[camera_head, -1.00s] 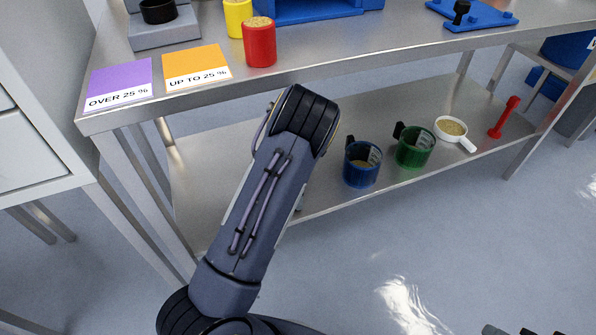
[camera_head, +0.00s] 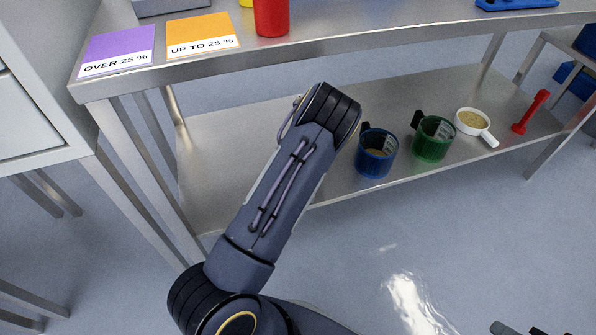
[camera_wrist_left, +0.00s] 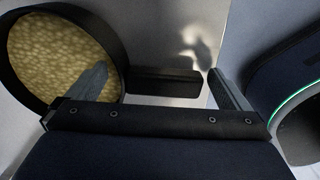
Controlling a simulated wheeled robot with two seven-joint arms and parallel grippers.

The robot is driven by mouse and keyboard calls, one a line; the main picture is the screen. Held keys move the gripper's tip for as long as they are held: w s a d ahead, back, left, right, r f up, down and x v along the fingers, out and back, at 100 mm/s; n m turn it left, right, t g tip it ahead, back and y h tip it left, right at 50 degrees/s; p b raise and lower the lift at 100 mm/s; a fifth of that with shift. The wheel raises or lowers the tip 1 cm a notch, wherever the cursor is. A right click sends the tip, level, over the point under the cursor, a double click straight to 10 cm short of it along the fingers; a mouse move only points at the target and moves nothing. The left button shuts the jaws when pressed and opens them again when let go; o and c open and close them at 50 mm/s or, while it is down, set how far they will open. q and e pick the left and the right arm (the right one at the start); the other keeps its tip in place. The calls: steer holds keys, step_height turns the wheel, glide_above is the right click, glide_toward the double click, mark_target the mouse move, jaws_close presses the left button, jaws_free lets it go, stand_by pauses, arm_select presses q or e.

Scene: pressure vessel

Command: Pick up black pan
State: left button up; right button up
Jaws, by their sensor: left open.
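In the left wrist view the black pan (camera_wrist_left: 118,35) is at the upper left, filled with yellowish grains. Its black handle (camera_wrist_left: 165,82) points right and lies across the gap between the fingers of my left gripper (camera_wrist_left: 158,72). The gripper is open and not closed on the handle; whether a finger touches the pan cannot be told. In the head view the pan and the left gripper are hidden behind my left arm. Dark parts at the bottom right edge of the head view may be my right gripper (camera_head: 525,329), mostly cut off.
The lower metal shelf (camera_head: 225,150) also holds a blue cup (camera_head: 376,163), a green cup (camera_head: 434,148), a white pan (camera_head: 472,121) with grains and a red tool (camera_head: 530,112). The upper tabletop (camera_head: 350,28) overhangs it. A table leg (camera_head: 150,185) stands at left.

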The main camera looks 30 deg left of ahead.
arm_select(q)
steer(key=shift+c, duration=0.4)
steer(key=c, duration=1)
